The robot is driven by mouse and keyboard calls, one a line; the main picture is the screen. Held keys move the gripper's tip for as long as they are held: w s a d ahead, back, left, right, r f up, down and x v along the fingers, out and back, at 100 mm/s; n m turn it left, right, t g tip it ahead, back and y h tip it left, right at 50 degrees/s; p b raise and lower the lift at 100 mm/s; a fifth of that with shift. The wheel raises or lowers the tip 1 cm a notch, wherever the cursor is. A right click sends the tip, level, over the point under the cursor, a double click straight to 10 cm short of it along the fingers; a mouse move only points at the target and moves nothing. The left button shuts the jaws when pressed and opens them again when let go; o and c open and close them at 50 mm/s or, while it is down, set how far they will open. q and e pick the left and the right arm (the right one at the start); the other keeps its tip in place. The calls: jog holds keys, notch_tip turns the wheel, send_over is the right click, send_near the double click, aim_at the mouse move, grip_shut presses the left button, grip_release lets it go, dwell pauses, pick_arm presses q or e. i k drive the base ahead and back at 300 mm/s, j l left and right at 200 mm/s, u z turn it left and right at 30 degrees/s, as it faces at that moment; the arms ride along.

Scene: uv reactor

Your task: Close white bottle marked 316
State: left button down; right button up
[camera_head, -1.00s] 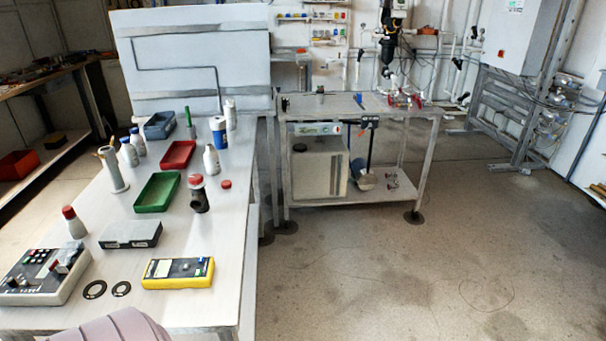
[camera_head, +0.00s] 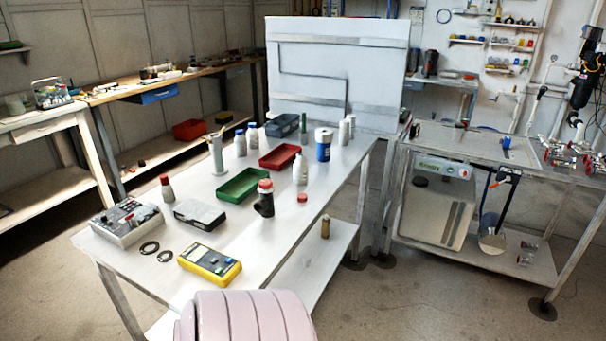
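Several white bottles stand upright on the long table; no number can be read on any of them. One white bottle (camera_head: 300,171) near the middle shows no coloured cap. A loose red cap (camera_head: 302,198) lies on the table just in front of it. Another white bottle (camera_head: 167,190) at the left wears a red cap. Two white bottles (camera_head: 240,146) with blue caps stand behind the green tray. More white bottles (camera_head: 343,132) stand at the far end, beside a blue-and-white container (camera_head: 323,146). Neither of my grippers is in view.
The table (camera_head: 300,232) also holds a green tray (camera_head: 240,186), a red tray (camera_head: 280,156), a black pipe fitting (camera_head: 264,203), a yellow meter (camera_head: 209,264), a control box (camera_head: 127,222) and two black rings. Its right front edge is clear. A metal workbench (camera_head: 470,146) stands to the right.

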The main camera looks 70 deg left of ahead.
aim_at(300, 165)
jog(key=i+j+u, duration=0.1)
jog(key=i+u, duration=0.2)
jog(key=u, duration=0.15)
jog(key=i+u, duration=0.3)
jog(key=u, duration=0.15)
jog(key=i+l+u, duration=0.15)
jog(key=i+u, duration=0.25)
jog(key=i+j+u, duration=0.25)
jog(key=u, duration=0.25)
jog(key=i+j+u, duration=0.15)
jog(key=i+u, duration=0.2)
jog(key=u, duration=0.15)
jog(key=i+u, duration=0.3)
jog(key=u, duration=0.2)
jog(key=i+l+u, duration=0.1)
jog(key=i+u, duration=0.2)
jog(key=u, duration=0.2)
